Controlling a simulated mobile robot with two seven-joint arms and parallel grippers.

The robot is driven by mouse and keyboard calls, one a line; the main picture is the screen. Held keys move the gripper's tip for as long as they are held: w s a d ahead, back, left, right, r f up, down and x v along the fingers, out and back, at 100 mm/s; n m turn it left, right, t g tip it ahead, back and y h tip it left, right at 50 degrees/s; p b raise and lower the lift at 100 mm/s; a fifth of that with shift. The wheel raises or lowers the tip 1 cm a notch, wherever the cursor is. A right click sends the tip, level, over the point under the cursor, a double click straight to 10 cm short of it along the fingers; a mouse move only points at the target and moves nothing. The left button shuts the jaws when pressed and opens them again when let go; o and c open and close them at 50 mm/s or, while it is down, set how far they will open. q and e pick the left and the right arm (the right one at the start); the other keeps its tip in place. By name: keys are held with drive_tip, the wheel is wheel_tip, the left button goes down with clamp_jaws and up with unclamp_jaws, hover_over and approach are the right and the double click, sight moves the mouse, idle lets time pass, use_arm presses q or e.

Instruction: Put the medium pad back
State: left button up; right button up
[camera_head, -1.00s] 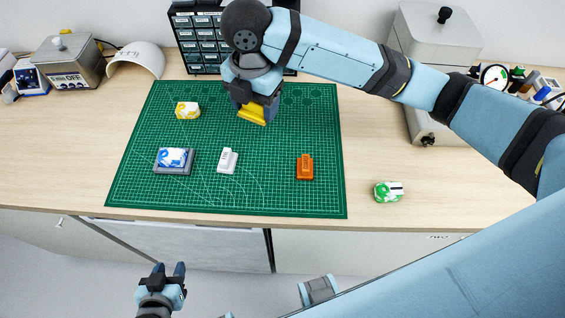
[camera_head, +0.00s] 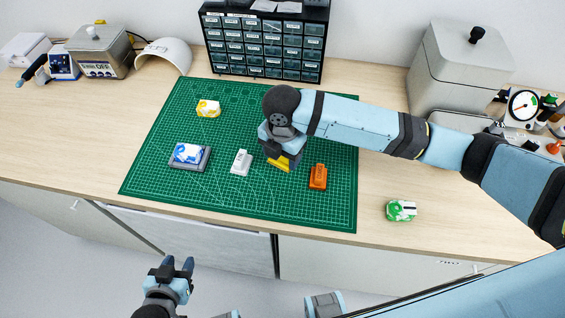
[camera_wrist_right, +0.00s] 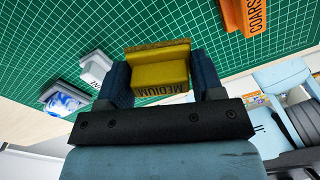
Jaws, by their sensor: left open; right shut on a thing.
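The yellow medium pad (camera_wrist_right: 160,72) is held between the fingers of my right gripper (camera_wrist_right: 162,85), which is shut on it; its side reads MEDIUM in the right wrist view. In the head view my right gripper (camera_head: 281,155) is over the green mat with the yellow pad (camera_head: 278,165) just below it, between a white-grey block and an orange block. Whether the pad touches the mat is hard to tell. My left gripper (camera_head: 177,266) is open and empty, in front of the bench's front edge.
On the mat (camera_head: 150,180) are a white-grey block (camera_head: 241,162), an orange block marked COARS (camera_head: 318,177), a blue-white piece on a grey base (camera_head: 188,156) and a yellow-white piece (camera_head: 208,108). A green-white piece (camera_head: 401,210) lies right of the mat. A drawer cabinet (camera_head: 265,45) stands behind.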

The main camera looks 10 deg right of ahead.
sight(282, 172)
drive_tip(key=shift+f, duration=2.35)
drive_tip(key=shift+f, duration=0.1)
drive_tip(key=o, duration=0.9)
drive_tip(key=shift+c, duration=0.2)
wheel_tip(282, 172, up, 12)
drive_tip(key=shift+r+b, duration=0.1)
drive_tip(key=shift+b, duration=0.2)
